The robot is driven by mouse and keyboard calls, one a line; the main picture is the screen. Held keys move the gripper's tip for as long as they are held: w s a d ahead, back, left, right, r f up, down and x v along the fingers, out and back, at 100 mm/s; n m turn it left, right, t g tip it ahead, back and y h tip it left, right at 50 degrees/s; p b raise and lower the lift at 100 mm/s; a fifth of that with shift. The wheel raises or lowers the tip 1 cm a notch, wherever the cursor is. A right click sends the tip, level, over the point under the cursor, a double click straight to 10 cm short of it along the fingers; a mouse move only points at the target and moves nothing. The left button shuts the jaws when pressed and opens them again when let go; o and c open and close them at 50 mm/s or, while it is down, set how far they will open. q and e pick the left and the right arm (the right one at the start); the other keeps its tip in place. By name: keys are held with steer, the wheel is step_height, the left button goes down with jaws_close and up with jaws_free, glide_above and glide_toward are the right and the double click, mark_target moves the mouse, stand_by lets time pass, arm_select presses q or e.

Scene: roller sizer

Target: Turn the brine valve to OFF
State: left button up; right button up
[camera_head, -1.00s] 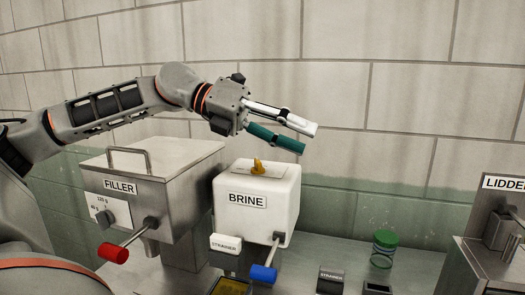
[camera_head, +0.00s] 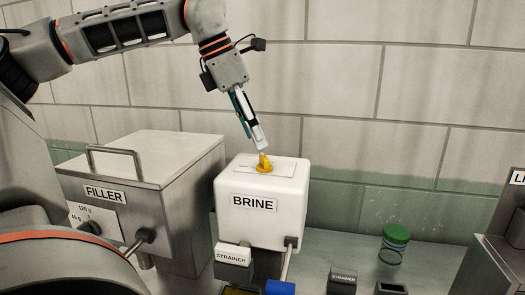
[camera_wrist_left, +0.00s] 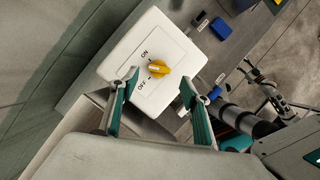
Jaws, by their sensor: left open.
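The brine valve is a yellow knob (camera_head: 263,164) on top of the white BRINE box (camera_head: 289,207). In the left wrist view the knob (camera_wrist_left: 158,68) sits beside the printed words ON and OFF; I cannot tell for sure which one it points at. My left gripper (camera_head: 261,147) points down just above the knob, which hides part of the gap from sight. In the left wrist view the open fingers (camera_wrist_left: 158,84) stand apart on either side, with the knob ahead between them and nothing held.
The steel FILLER box (camera_head: 175,160) with a lid handle stands left of the BRINE box. A blue-ended lever (camera_head: 280,287) and a white STRAINER block (camera_head: 233,254) are in front. A green-lidded jar (camera_head: 396,236) stands right. The wall is behind.

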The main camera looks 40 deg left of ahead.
mark_target(264, 156)
arm_select(q)
steer(key=shift+x, duration=2.75)
steer(key=c, duration=1.1)
